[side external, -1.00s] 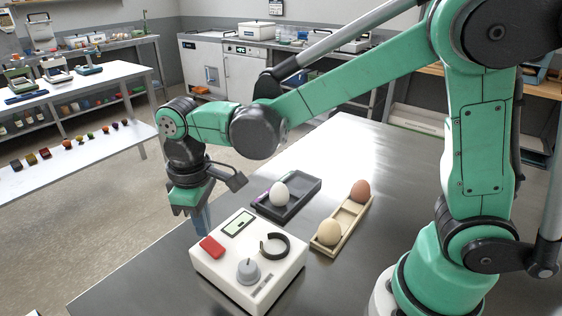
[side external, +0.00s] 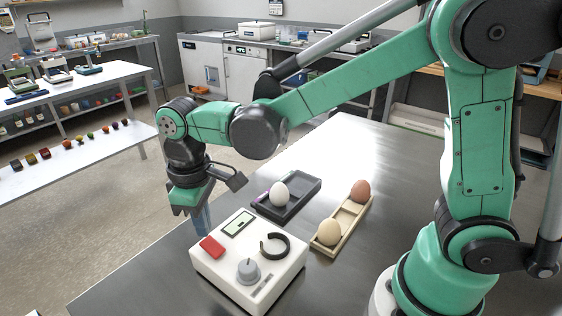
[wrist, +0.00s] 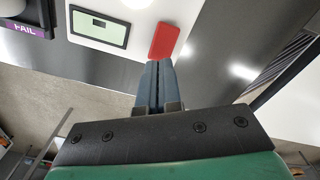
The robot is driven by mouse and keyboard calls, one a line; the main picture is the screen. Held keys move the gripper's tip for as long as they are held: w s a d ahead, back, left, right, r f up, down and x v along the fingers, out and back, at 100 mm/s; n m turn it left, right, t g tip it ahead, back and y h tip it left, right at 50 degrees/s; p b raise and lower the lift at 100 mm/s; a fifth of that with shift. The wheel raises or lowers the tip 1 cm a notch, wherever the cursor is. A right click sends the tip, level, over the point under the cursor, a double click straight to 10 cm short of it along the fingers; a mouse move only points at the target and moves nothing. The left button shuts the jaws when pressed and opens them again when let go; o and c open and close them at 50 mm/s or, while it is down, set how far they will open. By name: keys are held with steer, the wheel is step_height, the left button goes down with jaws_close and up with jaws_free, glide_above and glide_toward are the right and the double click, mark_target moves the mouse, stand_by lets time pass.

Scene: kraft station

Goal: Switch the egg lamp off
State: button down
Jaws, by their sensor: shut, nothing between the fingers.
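The egg lamp is a white box (side external: 225,272) on the metal table. Its top carries a red rocker switch (side external: 211,247), a small screen (side external: 238,222), a black open ring (side external: 275,245) and a grey knob (side external: 248,270). My gripper (side external: 202,222) is shut and empty, beside the box's far left side in the side view. In the wrist view its closed blue-grey fingers (wrist: 153,88) point toward the red switch (wrist: 164,41), with the screen (wrist: 99,27) to the left. I cannot tell whether the fingertips touch the box. The switch's position is unclear.
A dark tray (side external: 300,203) with a white egg (side external: 280,192) lies behind the box. A tan wooden tray (side external: 343,228) holds a cream egg (side external: 329,232) and a brown egg (side external: 360,191). The metal table (side external: 400,170) is clear at the back right.

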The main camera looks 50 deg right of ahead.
steer(key=shift+f, duration=1.15)
stand_by(0.7)
steer(key=shift+r, duration=3.5)
steer(key=shift+d, duration=0.1)
steer(key=s+d+m+t, duration=0.5)
steer(key=d+m+t, duration=0.1)
steer(key=d, duration=0.5)
steer(key=shift+s+d+t, duration=0.15)
steer(key=shift+s+t, duration=0.2)
steer(key=shift+t, duration=0.15)
